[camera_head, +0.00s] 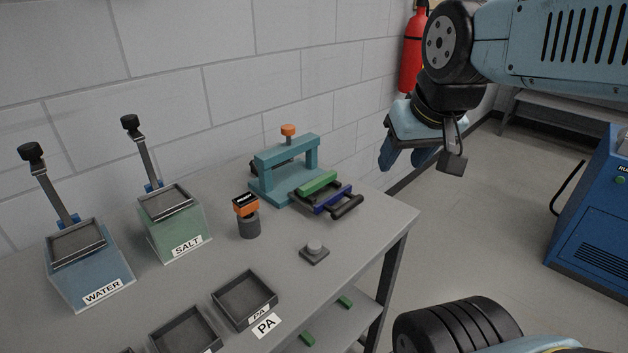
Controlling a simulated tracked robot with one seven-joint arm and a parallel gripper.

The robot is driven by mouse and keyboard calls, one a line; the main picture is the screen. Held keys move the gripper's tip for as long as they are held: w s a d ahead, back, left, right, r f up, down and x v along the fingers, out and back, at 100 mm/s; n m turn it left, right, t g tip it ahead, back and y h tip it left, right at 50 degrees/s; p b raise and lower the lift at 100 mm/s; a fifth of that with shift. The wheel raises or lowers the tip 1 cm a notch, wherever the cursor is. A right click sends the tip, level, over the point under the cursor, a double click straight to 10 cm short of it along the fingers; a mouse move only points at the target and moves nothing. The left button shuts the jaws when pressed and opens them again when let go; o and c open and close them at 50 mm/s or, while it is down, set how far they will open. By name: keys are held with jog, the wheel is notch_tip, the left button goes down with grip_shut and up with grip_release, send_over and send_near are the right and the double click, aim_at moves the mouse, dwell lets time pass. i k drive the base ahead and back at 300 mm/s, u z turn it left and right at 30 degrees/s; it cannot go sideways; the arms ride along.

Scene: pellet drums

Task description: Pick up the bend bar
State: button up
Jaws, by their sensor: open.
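Short bars lie on a dark rack (312,205) by the teal press frame (262,186) at the back right of the bench. One is a green bar (318,182), in front of it is a blue bar (333,199), and a black bar (347,207) is at the right end. I cannot tell which of them is the bend bar. My gripper (408,160) is open and empty, up in the air to the right of the rack, pointing down. It touches none of the bars.
Green pieces (345,302) lie on the lower shelf. A wall stands behind.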

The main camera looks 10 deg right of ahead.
aim_at(304, 190)
jog(key=k, duration=1.2)
jog(key=z, duration=0.55)
jog(key=i, duration=1.8)
jog(key=z, duration=0.05)
